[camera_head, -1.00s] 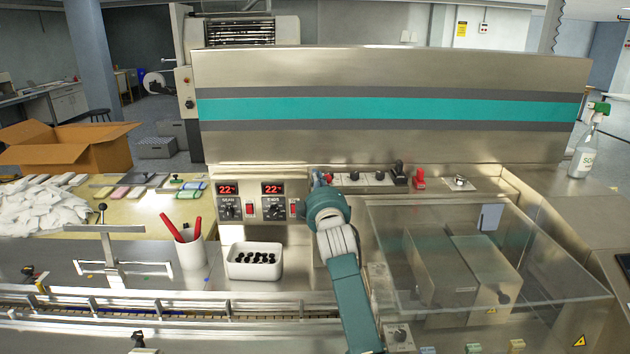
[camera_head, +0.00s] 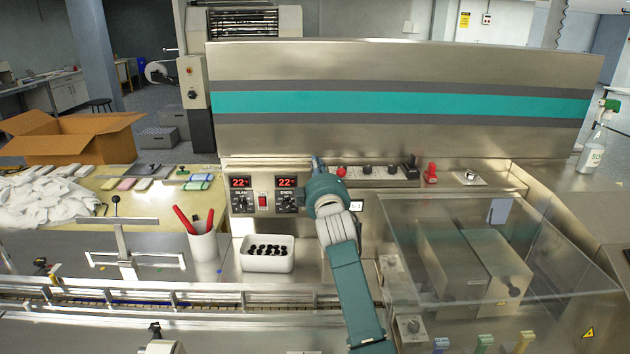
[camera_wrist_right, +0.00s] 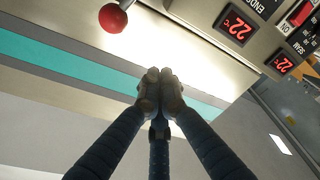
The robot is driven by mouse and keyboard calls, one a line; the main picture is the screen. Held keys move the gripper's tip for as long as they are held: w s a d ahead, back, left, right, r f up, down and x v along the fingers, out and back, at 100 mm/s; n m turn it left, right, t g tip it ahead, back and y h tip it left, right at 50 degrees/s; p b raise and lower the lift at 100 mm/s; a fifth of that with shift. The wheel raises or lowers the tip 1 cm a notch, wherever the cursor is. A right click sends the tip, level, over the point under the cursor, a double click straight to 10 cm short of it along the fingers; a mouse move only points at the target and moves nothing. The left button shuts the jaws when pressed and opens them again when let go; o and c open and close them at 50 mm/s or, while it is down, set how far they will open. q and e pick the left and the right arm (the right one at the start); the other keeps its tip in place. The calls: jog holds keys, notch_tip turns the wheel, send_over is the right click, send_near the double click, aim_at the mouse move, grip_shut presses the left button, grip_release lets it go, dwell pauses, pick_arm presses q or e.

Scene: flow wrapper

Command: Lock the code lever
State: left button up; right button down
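I cannot tell for sure which control is the code lever. A red ball knob (camera_head: 341,171) is on the machine's front strip beside my right gripper; it is at the top of the right wrist view (camera_wrist_right: 113,18). A black upright handle (camera_head: 412,166) and a red handle (camera_head: 430,173) stand farther right on that strip. My right gripper (camera_wrist_right: 161,78) has its fingertips together with nothing visible between them, apart from the knob. In the head view my right wrist hides most of the gripper (camera_head: 317,163). My left gripper is in neither view.
Two red-digit temperature displays (camera_head: 240,182) are left of my right wrist. A white bin of black pieces (camera_head: 267,267) and a cup with red-handled tools (camera_head: 203,243) stand below. A clear cover (camera_head: 400,215) is to the right. A conveyor rail (camera_head: 200,293) runs along the front.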

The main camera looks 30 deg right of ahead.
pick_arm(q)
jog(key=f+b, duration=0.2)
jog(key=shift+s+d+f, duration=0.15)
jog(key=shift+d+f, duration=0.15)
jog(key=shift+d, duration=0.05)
pick_arm(e)
jog(key=d+v, duration=0.1)
jog(key=v, duration=0.7)
jog(key=shift+s+a+f, duration=0.15)
jog(key=shift+s, duration=0.45)
jog(key=shift+a, duration=0.1)
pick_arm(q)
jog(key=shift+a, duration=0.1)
pick_arm(e)
jog(key=shift+f, duration=0.1)
